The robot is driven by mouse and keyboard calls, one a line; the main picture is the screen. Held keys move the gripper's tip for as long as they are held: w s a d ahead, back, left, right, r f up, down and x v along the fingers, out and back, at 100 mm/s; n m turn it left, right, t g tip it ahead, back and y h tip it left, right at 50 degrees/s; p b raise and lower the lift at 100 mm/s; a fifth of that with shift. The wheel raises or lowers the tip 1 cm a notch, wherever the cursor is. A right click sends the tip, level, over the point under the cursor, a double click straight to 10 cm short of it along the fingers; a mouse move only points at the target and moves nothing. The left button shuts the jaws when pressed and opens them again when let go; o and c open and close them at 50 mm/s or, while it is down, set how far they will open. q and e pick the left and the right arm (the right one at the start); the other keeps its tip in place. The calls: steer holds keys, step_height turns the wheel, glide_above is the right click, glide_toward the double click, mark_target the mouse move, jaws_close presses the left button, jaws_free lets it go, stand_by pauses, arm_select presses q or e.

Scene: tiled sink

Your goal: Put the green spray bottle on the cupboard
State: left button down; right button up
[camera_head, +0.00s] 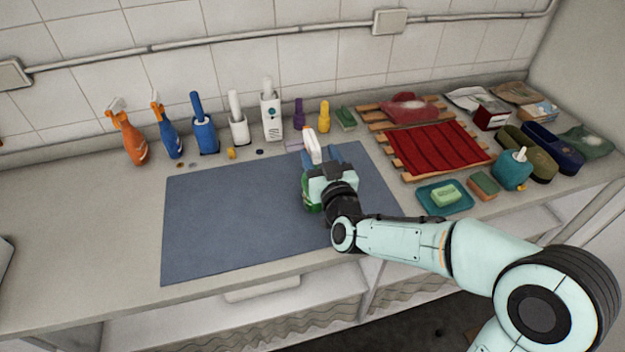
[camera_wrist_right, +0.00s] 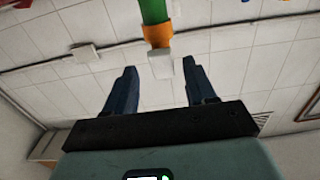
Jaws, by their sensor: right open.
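The green spray bottle (camera_head: 309,203) stands on the blue-grey mat (camera_head: 235,215) in the head view, with its white spray head (camera_head: 312,146) above my right gripper (camera_head: 324,160). The gripper hides much of its body. In the right wrist view the green bottle (camera_wrist_right: 154,12), its orange collar and its white tip come in from the top. The tip appears between the spread blue fingers of my right gripper (camera_wrist_right: 160,75), with a gap on each side. My right gripper is open. My left gripper is not in view. I cannot tell which surface is the cupboard.
Orange (camera_head: 130,138) and blue (camera_head: 168,130) spray bottles and several brushes and bottles line the wall. A red cloth (camera_head: 437,148) on a wooden rack, a soap dish (camera_head: 446,197) and a teal dispenser (camera_head: 512,170) stand at right. The counter's left (camera_head: 80,220) is clear.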

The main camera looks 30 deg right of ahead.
mark_target(312, 140)
steer(key=x, duration=0.2)
steer(key=p+x, duration=0.1)
steer(key=x, duration=0.1)
steer(key=shift+w+a+r, duration=0.1)
steer(key=shift+a+r, duration=0.05)
steer(key=shift+a, duration=0.15)
steer(key=shift+w+d, duration=0.1)
steer(key=shift+w, duration=0.35)
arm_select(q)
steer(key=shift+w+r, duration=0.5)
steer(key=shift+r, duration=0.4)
arm_select(e)
steer(key=shift+s, duration=0.1)
jaws_close()
